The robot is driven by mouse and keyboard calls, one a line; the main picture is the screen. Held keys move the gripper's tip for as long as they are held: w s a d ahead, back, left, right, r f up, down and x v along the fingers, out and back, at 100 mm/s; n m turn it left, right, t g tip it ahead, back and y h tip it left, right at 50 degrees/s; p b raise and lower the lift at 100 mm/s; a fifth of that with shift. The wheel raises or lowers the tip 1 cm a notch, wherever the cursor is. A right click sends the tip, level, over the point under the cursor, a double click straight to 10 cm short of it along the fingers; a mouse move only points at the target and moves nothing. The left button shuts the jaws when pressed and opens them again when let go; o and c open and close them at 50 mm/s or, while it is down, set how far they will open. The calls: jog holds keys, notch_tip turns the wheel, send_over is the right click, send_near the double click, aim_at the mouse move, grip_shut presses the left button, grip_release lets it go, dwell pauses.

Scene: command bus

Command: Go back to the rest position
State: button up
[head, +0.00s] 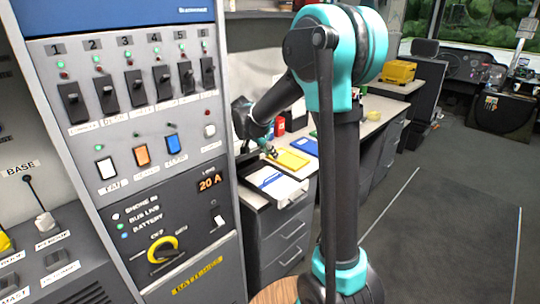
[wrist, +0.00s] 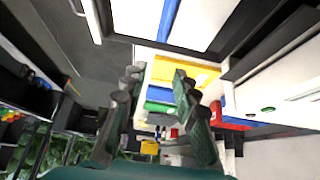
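My gripper (head: 268,152) hangs over the counter beside the switch panel, close to a yellow folder (head: 289,160) and a white open tray or drawer (head: 278,188) with a blue item in it. In the wrist view my gripper (wrist: 158,78) has its two dark fingers spread apart with nothing between them. The yellow folder also shows in the wrist view (wrist: 166,72), beyond the fingertips. My arm is bent, with its elbow high in the middle of the head view.
A grey switch panel (head: 190,140) with several switches stands close to my arm at left. The counter (head: 345,140) holds a blue folder (head: 305,146) and a red item (head: 279,126). A yellow case (head: 398,72) sits farther back. The floor (head: 440,220) at right is clear.

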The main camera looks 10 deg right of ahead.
jog(key=s+d+f+n+y, duration=0.1)
jog(key=s+f+n, duration=0.2)
jog(key=s, duration=0.7)
jog(key=s+d+f+n+y, duration=0.2)
jog(key=s+f+n, duration=0.2)
jog(key=s, duration=0.6)
jog(key=s+d+f+n+y, duration=0.1)
jog(key=s+f+n+y, duration=0.1)
jog(key=s, duration=0.8)
jog(key=shift+d+f+n, duration=0.35)
jog(key=shift+f+n, duration=0.3)
jog(key=shift+n, duration=0.25)
